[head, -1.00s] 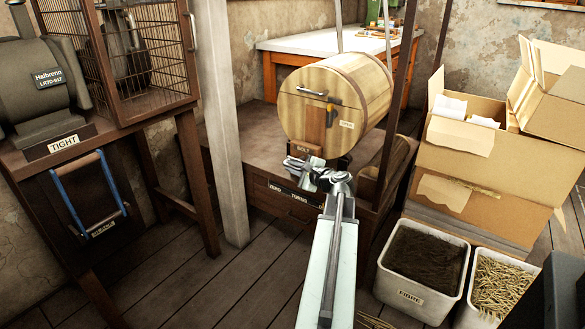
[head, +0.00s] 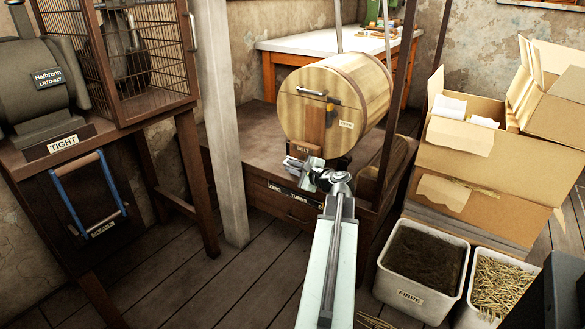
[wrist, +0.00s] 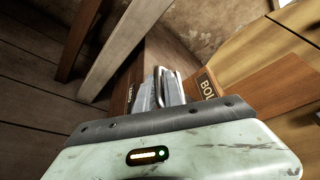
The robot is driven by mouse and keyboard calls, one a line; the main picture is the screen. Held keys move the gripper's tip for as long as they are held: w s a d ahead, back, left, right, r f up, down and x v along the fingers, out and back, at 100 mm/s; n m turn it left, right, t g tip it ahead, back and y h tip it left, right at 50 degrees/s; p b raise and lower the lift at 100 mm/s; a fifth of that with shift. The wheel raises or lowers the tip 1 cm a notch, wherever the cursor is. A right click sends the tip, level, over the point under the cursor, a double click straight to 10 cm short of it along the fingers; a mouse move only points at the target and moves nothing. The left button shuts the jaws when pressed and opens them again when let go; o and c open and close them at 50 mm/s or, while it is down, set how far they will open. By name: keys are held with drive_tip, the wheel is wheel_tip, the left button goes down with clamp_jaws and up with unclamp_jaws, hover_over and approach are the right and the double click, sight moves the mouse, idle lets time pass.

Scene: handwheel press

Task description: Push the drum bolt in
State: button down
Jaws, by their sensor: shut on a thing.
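The round wooden drum (head: 345,88) hangs above the low wooden stand, its flat end facing me. A brown upright board (head: 314,127) stands before its lower face, with a BOLT label (head: 303,148) at its foot; the label also shows in the wrist view (wrist: 207,86). My gripper (head: 303,165) is just below that label. In the wrist view its fingers (wrist: 160,90) are closed beside the label, at a pale metal bar that I take for the drum bolt (wrist: 180,88). The fingers and arm hide most of the bolt, and how far in it sits cannot be told.
The low stand (head: 255,140) carries more labels on its front edge. A pale post (head: 222,120) rises to the left and a dark post (head: 392,120) to the right. Fibre (head: 422,255) and straw bins (head: 500,285) stand at the lower right. Floor at left front is clear.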

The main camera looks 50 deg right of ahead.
drive_tip(key=shift+d, duration=1.1)
drive_tip(key=c, duration=1.8)
unclamp_jaws()
drive_tip(key=shift+s, duration=0.1)
drive_tip(key=shift+o, duration=0.2)
drive_tip(key=p+v, duration=0.1)
drive_tip(key=v, duration=0.6)
drive_tip(key=shift+s+a+p, duration=0.2)
drive_tip(key=shift+s+p, duration=0.1)
drive_tip(key=shift+p, duration=0.05)
